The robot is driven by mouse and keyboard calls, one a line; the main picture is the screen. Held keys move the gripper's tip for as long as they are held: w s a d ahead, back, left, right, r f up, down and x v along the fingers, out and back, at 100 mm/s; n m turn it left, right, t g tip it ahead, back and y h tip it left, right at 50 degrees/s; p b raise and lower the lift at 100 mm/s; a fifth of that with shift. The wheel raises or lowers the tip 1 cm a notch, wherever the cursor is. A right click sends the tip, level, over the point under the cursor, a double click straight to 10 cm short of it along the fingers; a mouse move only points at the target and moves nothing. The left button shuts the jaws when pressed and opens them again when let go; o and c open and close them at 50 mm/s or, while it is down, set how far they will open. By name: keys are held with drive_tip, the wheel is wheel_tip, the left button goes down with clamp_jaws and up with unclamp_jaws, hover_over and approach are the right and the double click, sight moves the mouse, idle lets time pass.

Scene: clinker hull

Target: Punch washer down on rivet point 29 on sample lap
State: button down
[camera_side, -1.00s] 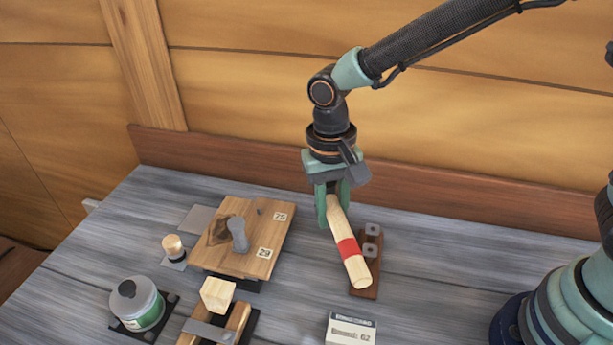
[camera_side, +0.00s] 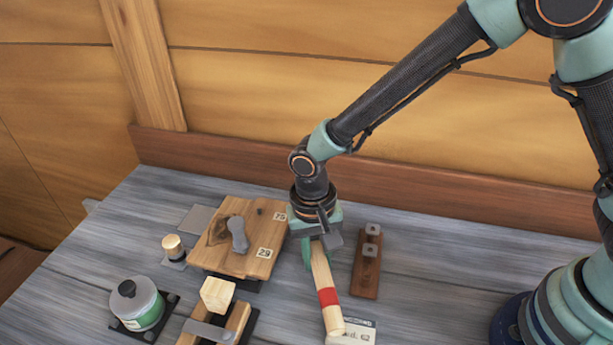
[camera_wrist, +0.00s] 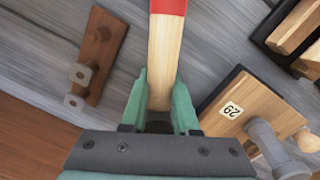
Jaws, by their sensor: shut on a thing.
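The sample lap (camera_side: 262,220) is a wooden board at left centre, with number tags at its right corners. The tag 29 (camera_side: 264,253) is at its near right corner and also shows in the wrist view (camera_wrist: 232,110). A grey rounded metal piece (camera_side: 238,236) stands on the board near that tag. My gripper (camera_side: 314,258) is shut on a pale wooden handle with a red band (camera_side: 327,297), right of the board and above the bench. I cannot make out a washer or the rivet tip.
A dark wooden rack with two grey pegs (camera_side: 367,263) stands right of my gripper. A green-labelled tin (camera_side: 138,305), a small pale wooden-topped piece (camera_side: 173,248) and a wooden block on a stand (camera_side: 217,295) are left.

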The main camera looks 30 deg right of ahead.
drive_tip(key=shift+f, duration=0.4)
drive_tip(key=shift+f, duration=0.35)
idle(0.3)
drive_tip(key=c, duration=0.6)
unclamp_jaws()
drive_tip(key=shift+r, duration=3.95)
